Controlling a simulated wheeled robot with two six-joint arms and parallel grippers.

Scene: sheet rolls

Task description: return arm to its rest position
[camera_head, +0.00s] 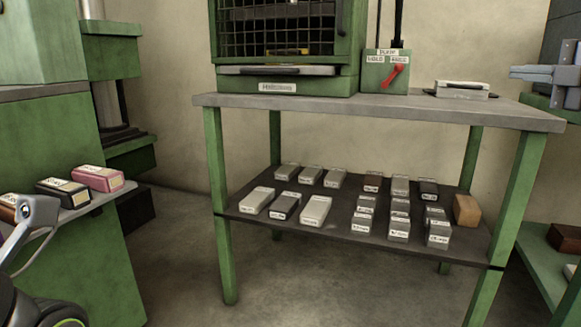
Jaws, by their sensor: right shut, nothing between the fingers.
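My right arm (22,214) shows at the lower left edge as a pale grey link with a round dark cap and a loose cable. A black joint with a green ring sits below it. My right gripper is at that left edge, shut with nothing held; its fingertips are hard to make out. The arm is in front of the left shelf (92,206) and overlaps a brown block there. I cannot tell if they touch. My left gripper does not show.
A green-legged table (420,106) carries a green caged machine (283,84) and a red-levered box (385,72). Several labelled blocks (316,211) lie on its lower shelf. A pink block (98,178) and a black one (63,193) lie on the left shelf. Floor between is clear.

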